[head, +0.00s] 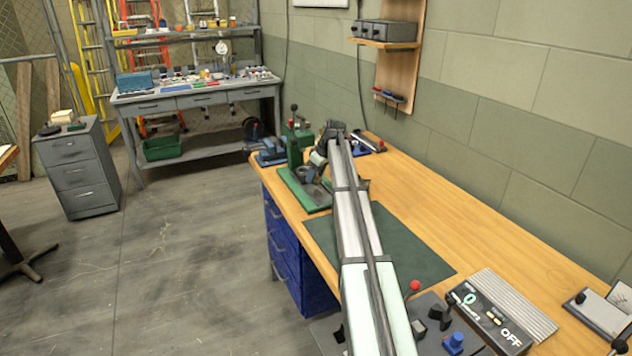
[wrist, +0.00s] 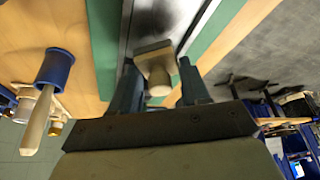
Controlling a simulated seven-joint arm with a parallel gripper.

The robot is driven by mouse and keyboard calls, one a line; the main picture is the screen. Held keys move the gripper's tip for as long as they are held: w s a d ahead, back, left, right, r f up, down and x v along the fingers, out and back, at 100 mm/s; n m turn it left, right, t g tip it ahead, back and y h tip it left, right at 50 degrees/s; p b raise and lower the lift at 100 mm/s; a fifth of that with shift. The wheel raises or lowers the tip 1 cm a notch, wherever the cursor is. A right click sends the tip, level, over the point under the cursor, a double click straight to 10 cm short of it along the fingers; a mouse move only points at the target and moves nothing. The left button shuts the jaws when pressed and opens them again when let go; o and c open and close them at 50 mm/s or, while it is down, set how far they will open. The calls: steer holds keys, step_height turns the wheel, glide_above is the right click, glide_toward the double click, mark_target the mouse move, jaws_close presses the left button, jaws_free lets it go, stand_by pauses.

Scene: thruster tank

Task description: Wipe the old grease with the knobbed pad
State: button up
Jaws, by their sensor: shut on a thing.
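The knobbed pad (wrist: 154,60) is a tan block with a rounded knob, seen in the wrist view between the fingers of my gripper (wrist: 158,82). My gripper is shut on it. The pad is over or on a grey metal plate (wrist: 163,17) with green edges; whether it touches cannot be told. Darker shading shows on the plate near the pad, but I cannot tell whether it is the old grease. In the head view, my gripper (head: 318,168) is over the green-edged base (head: 306,193) at the bench's far left, and the pad is not clearly seen there.
A green upright fixture (head: 297,143) stands close behind my gripper. A dark green mat (head: 415,258) lies on the wooden bench (head: 450,215). A control box marked OFF (head: 497,322) is at the front right. A blue cup with a wooden handle (wrist: 55,70) is at left in the wrist view.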

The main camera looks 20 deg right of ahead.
steer(key=shift+r, duration=2.5)
steer(key=shift+s+d+r, duration=0.2)
steer(key=shift+r, duration=0.1)
steer(key=s+a+m, duration=0.3)
steer(key=s, duration=1.5)
steer(key=shift+w+d+f+m+t+h, duration=0.15)
steer(key=shift+f+m+h, duration=0.4)
steer(key=shift+f, duration=1.15)
steer(key=shift+s+d+f+m+t+h, duration=0.1)
steer(key=shift+f+m+h, duration=0.15)
steer(key=shift+f+m, duration=1)
steer(key=shift+w+d+f+m+t+h, duration=0.15)
steer(key=shift+f+h, duration=0.25)
steer(key=shift+f, duration=1.75)
steer(key=shift+s+f, duration=0.1)
